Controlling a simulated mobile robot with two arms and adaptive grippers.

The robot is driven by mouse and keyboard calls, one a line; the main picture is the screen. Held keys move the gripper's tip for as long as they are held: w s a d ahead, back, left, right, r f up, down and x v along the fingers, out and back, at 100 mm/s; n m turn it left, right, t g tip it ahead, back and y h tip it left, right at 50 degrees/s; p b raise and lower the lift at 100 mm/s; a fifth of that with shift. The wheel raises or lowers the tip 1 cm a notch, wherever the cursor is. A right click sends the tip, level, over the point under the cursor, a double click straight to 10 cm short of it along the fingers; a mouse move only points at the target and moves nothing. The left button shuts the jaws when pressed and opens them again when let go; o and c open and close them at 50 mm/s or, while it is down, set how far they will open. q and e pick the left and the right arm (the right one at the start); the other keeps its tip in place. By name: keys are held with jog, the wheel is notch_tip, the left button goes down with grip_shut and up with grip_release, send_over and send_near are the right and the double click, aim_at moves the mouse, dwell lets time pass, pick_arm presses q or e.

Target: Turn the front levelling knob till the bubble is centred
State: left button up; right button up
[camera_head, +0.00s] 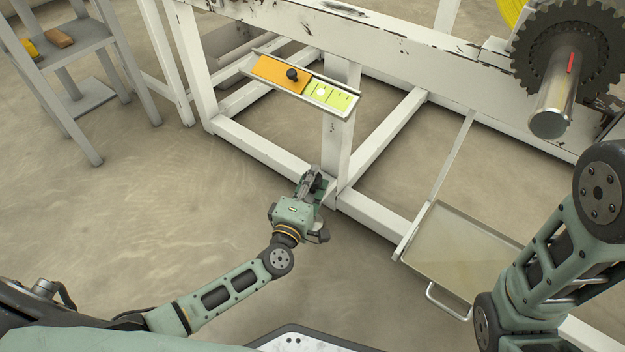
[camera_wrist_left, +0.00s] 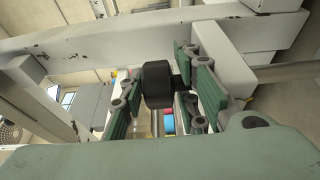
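A spirit level with a yellow-green vial (camera_head: 331,96) sits in a tray on the white machine frame in the head view. Its pale bubble (camera_head: 322,91) shows left of the vial's middle. My left gripper (camera_head: 314,178) is low at the foot of the frame's front leg. In the left wrist view a black round knob (camera_wrist_left: 158,85) sits between the fingers of my left gripper (camera_wrist_left: 162,95). Whether both fingers press on it is unclear. In the head view the gripper mostly hides this knob. My right gripper is out of view.
A metal tray (camera_head: 460,250) hangs at right. A toothed wheel with a shaft (camera_head: 552,110) is upper right. A grey stand (camera_head: 68,52) is left. Floor at left is clear.

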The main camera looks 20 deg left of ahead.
pick_arm(q)
grip_shut()
jog(key=shift+a+f+m+h+b, duration=0.1)
jog(key=shift+m+h+b, duration=0.2)
jog(key=shift+h+b, duration=0.1)
jog(key=shift+m+h, duration=0.4)
jog(key=shift+h, duration=0.3)
jog(key=shift+o, duration=0.8)
grip_release()
jog(key=s+a, duration=0.2)
jog(key=s, duration=1)
